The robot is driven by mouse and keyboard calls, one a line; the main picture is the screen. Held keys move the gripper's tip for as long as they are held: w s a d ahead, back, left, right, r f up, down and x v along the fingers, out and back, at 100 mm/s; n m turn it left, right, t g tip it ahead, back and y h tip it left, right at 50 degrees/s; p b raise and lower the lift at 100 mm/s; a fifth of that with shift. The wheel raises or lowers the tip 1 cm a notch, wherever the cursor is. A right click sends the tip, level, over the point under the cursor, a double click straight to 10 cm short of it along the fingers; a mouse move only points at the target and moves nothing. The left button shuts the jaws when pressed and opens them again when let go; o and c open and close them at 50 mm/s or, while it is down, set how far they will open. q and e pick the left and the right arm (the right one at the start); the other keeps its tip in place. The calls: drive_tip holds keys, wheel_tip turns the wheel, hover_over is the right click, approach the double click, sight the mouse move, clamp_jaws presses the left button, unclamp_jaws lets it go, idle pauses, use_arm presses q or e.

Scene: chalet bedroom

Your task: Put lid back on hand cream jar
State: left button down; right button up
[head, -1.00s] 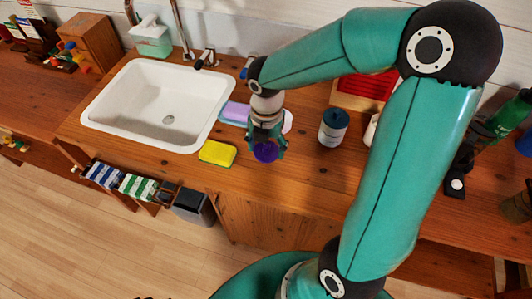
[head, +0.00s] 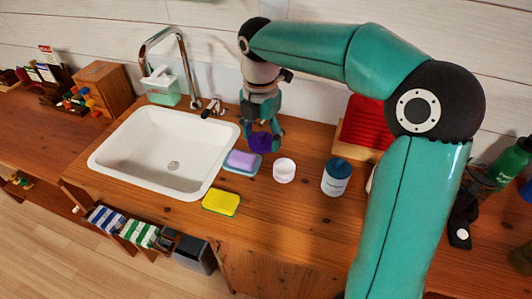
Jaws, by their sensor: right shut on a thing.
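A small round white jar (head: 284,170) stands open-topped on the wooden counter (head: 285,215), right of the soap dish. My right gripper (head: 262,138) is shut on a purple lid (head: 260,143) and points down. The lid shows up and to the left of the jar in the head view, apart from it. The fingers partly cover the lid, and its exact height above the counter is hard to tell. My left gripper is out of view.
A lilac soap bar (head: 241,159) on a blue dish and a yellow sponge (head: 221,203) lie between the sink (head: 150,150) and the jar. A dark-lidded canister (head: 336,177) stands right of the jar, near a red-fronted wooden rack (head: 366,128). The front counter is clear.

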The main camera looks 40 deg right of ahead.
drive_tip(key=d+f+m+b, duration=0.1)
drive_tip(key=d+f, duration=0.2)
drive_tip(key=f, duration=0.1)
drive_tip(key=d+f+m+b, duration=0.1)
drive_tip(key=d+f+b, duration=0.1)
drive_tip(key=d+f, duration=0.1)
drive_tip(key=d+f+b, duration=0.1)
drive_tip(key=d+f, duration=0.2)
drive_tip(key=f, duration=0.3)
drive_tip(key=shift+w+m, duration=0.15)
drive_tip(key=shift+m, duration=0.25)
drive_tip(key=shift+f+b, duration=0.7)
drive_tip(key=shift+f, duration=0.2)
drive_tip(key=shift+r+p, duration=0.1)
drive_tip(key=shift+p, duration=0.25)
drive_tip(key=shift+f, duration=0.2)
idle(0.7)
idle(0.6)
drive_tip(key=o, duration=0.9)
